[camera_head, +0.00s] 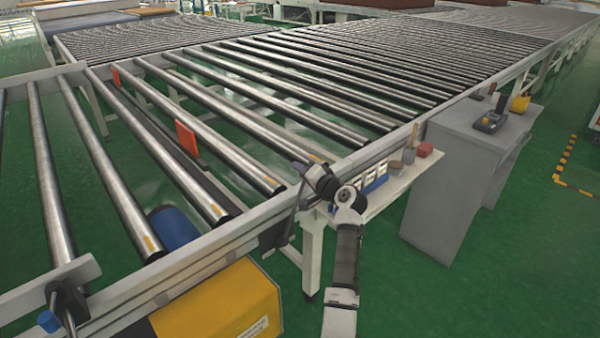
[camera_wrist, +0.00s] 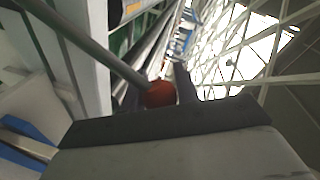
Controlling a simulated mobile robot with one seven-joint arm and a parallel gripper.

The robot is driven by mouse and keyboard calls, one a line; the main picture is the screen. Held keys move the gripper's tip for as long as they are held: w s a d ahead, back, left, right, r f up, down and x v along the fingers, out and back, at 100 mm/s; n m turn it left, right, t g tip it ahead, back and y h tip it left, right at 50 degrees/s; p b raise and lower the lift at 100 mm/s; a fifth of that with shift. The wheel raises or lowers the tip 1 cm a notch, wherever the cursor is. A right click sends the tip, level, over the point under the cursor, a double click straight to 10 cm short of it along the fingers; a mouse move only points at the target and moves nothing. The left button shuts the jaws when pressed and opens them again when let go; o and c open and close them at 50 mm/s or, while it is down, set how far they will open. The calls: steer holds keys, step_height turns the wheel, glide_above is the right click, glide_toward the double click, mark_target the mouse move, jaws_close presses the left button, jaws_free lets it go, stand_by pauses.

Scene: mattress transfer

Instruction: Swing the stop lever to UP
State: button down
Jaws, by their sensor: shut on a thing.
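The stop lever shows in the wrist view as a grey rod (camera_wrist: 85,40) ending in a red ball knob (camera_wrist: 160,94). My gripper (camera_wrist: 158,92) is shut on the knob, with a dark finger on each side. In the head view my gripper (camera_head: 303,183) is at the conveyor's near side rail, mostly hidden by my own wrist, and I cannot make out the lever there. Two orange-red stop plates (camera_head: 187,139) stand on a dark bar between the rollers. No UP marking is readable.
The roller conveyor (camera_head: 250,218) fills the left and back. A yellow box (camera_head: 220,305) sits below its near rail. A small shelf (camera_head: 395,185) with bins and a red block is right of my wrist. A grey cabinet (camera_head: 450,190) stands farther right.

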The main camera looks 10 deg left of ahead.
steer(key=shift+w+d, duration=0.1)
steer(key=shift+d, duration=0.05)
steer(key=c, duration=1.5)
jaws_free()
steer(key=o, duration=0.4)
steer(key=shift+w+f, duration=0.1)
steer(key=b+v, duration=0.2)
steer(key=v, duration=1.2)
